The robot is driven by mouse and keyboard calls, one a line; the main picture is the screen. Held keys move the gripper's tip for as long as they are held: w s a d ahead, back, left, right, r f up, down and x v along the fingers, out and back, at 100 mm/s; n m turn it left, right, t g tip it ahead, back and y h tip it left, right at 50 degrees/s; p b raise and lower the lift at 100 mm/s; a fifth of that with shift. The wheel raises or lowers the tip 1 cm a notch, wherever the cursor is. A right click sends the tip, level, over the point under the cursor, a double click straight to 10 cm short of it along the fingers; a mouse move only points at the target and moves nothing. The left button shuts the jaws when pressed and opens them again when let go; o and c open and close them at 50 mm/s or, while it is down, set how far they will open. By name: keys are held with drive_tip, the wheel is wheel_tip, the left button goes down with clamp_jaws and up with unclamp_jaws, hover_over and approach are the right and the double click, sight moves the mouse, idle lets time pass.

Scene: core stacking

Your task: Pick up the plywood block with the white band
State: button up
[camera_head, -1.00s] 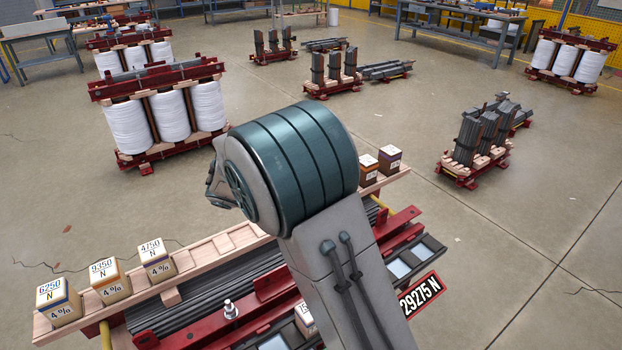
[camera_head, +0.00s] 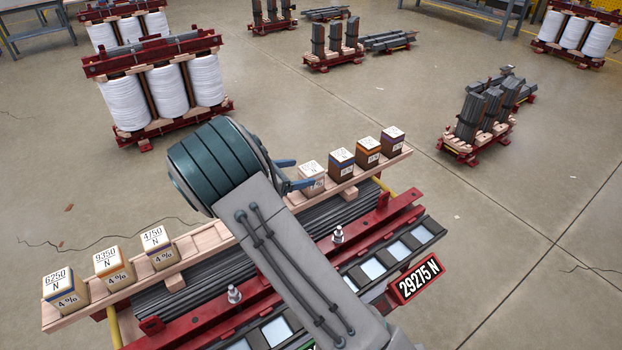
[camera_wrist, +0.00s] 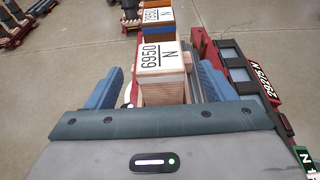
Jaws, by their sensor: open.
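A pale plywood block (camera_head: 311,170) with a whitish top stands at the near left end of the right-hand group on the wooden ledge. In the wrist view my gripper (camera_wrist: 160,72) has one finger on each side of the block, with a gap at the left. Part of the block is hidden by my gripper.
Blocks with blue (camera_head: 341,164), orange (camera_head: 367,153) and purple (camera_head: 392,140) bands stand in a row beyond it. Three more blocks (camera_head: 108,265) stand at the ledge's left end. Red clamp beams (camera_head: 372,221) with upright bolts run alongside the ledge.

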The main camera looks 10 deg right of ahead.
sight(311, 171)
drive_tip(key=shift+p+x, duration=0.45)
drive_tip(key=shift+x, duration=2.25)
drive_tip(key=shift+a, duration=0.1)
drive_tip(key=c, duration=1.2)
